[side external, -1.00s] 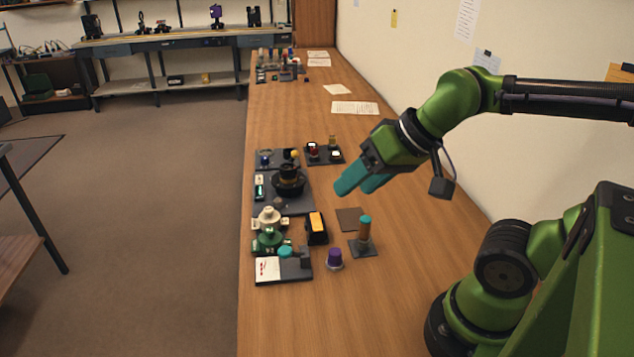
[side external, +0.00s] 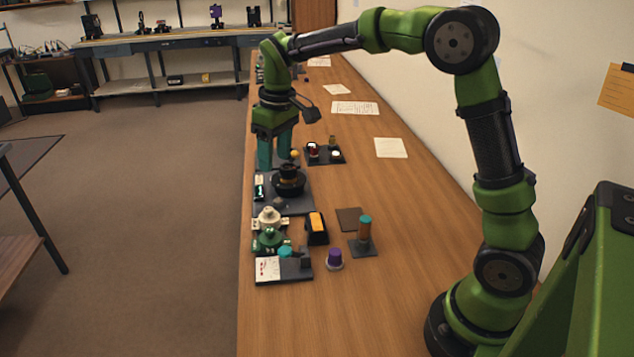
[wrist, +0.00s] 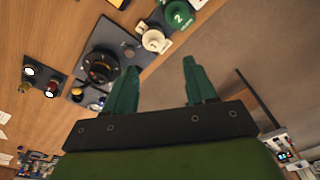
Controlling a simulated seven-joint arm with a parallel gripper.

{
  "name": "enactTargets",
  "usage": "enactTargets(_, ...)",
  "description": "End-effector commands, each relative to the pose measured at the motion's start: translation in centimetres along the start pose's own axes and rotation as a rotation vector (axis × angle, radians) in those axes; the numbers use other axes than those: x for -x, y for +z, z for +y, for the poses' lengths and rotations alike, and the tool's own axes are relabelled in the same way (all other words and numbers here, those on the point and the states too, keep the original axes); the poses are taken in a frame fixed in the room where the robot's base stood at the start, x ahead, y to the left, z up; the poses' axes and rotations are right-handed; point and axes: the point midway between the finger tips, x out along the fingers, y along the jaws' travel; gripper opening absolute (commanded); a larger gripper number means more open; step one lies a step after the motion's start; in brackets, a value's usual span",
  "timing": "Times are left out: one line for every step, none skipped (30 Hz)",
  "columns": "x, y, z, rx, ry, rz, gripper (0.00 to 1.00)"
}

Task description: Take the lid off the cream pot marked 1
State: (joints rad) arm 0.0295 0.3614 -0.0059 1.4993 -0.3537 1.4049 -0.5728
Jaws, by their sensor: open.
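The cream pot marked 1 (side external: 268,220) stands near the left edge of the bench, its knobbed top on. It also shows in the wrist view (wrist: 154,41), beyond my fingers. A green pot marked 2 (side external: 270,242) stands just in front of it and shows in the wrist view too (wrist: 178,15). My gripper (side external: 274,162) points down with its teal fingers apart and nothing between them. It is farther down the bench than the cream pot, past the black round part, and apart from the pot. In the wrist view my fingertips (wrist: 158,64) are spread.
A black round assembly (side external: 288,184) on a dark tray stands between my gripper and the pots. An orange-topped black block (side external: 317,228), a teal-capped post (side external: 364,232) and a purple-topped knob (side external: 334,257) stand right of the pots. The bench's right side is mostly clear.

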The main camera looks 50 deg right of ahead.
Motion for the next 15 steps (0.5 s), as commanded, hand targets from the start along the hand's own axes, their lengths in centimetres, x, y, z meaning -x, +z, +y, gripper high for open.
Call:
enactTargets(-1.0, -1.6, 0.7, 0.053, 0.008, -0.033, 0.56)
enactTargets(-1.3, -2.2, 1.0, 0.087, 0.011, -0.049, 0.56)
enactTargets(-1.5, -3.0, 1.3, 0.130, 0.014, -0.066, 0.56)
enactTargets(-1.5, -3.5, 1.5, 0.162, 0.018, -0.076, 0.56)
enactTargets(-1.4, -4.0, 1.7, 0.190, 0.019, -0.083, 0.56)
enactTargets(-1.0, -4.4, 1.9, 0.229, 0.022, -0.087, 0.56)
enactTargets(-0.3, -4.7, 1.9, 0.256, 0.024, -0.085, 0.56)
enactTargets(0.4, -4.8, 1.9, 0.281, 0.026, -0.082, 0.56)
enactTargets(0.7, -4.7, 1.9, 0.307, 0.022, -0.087, 0.56)
enactTargets(0.7, -4.4, 1.8, 0.322, 0.017, -0.097, 0.56)
enactTargets(0.5, -4.3, 1.8, 0.334, 0.013, -0.104, 0.56)
enactTargets(0.3, -4.2, 1.7, 0.344, 0.009, -0.106, 0.56)
enactTargets(0.0, -4.1, 1.7, 0.349, 0.008, -0.107, 0.56)
enactTargets(-0.3, -4.1, 1.7, 0.352, 0.008, -0.108, 0.56)
enactTargets(-1.0, -4.0, 1.7, 0.354, 0.008, -0.109, 0.56)
